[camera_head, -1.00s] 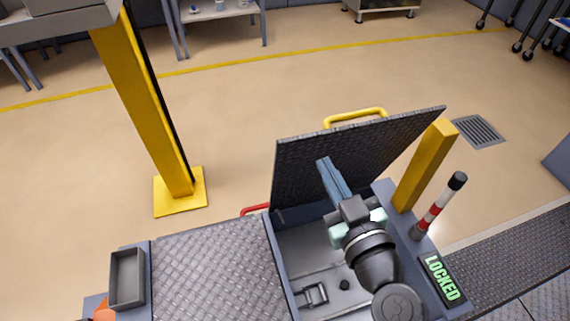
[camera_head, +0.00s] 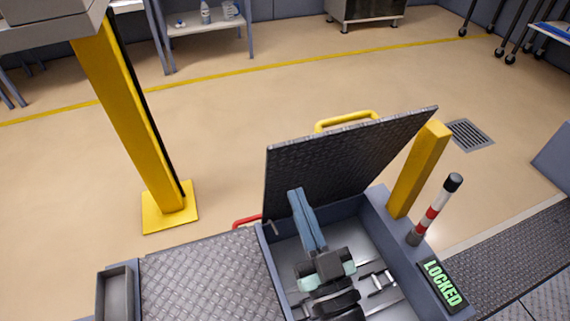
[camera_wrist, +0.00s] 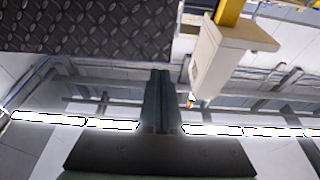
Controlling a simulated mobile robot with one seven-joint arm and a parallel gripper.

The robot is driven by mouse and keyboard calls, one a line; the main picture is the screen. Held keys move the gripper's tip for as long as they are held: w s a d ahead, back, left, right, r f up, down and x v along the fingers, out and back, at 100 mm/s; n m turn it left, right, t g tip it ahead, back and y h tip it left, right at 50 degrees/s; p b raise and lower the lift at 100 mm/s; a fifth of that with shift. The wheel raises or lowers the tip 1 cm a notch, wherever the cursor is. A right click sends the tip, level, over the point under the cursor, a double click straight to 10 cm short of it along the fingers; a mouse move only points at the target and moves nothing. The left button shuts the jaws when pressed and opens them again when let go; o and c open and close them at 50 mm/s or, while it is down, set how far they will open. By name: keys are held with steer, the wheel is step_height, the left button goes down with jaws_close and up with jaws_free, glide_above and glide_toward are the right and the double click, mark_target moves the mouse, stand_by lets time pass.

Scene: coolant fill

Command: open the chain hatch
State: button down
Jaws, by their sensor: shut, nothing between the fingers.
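The chain hatch (camera_head: 365,155) is a dark tread-plate lid with a yellow handle (camera_head: 346,121) on its far edge. It stands raised and tilted above an open grey compartment (camera_head: 375,225). My gripper (camera_head: 297,196) is shut and empty, its blue-grey fingers pointing up in front of the lid's inner face at the lower left. I cannot tell whether the fingertips touch the lid. In the wrist view my shut fingers (camera_wrist: 160,75) point up, with the dark lid (camera_wrist: 90,28) at the upper left. A sign (camera_head: 444,283) right of the compartment reads LOCKED in green.
A yellow post (camera_head: 420,170) and a red-white-black striped rod (camera_head: 434,210) stand right of the opening. A red handle (camera_head: 246,221) lies at its left edge. A tall yellow column (camera_head: 132,120) stands at left. Tread plate (camera_head: 205,275) lies left.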

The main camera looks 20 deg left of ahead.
mark_target(279, 148)
steer(key=x, duration=0.7)
steer(key=shift+a, duration=0.1)
steer(key=shift+g+h, duration=0.3)
steer(key=shift+g, duration=0.3)
steer(key=w+a+r+p, duration=0.1)
steer(key=p, duration=0.1)
steer(key=w+a+r+p, duration=0.1)
steer(key=w+a+p, duration=0.1)
steer(key=shift+w+a+r, duration=0.25)
steer(key=shift+r, duration=0.05)
steer(key=w+a+h+p, duration=0.1)
steer(key=w+a+p, duration=0.2)
steer(key=w+a, duration=0.1)
steer(key=shift+w+a+g, duration=0.35)
steer(key=shift+g, duration=0.05)
steer(key=shift+r, duration=0.15)
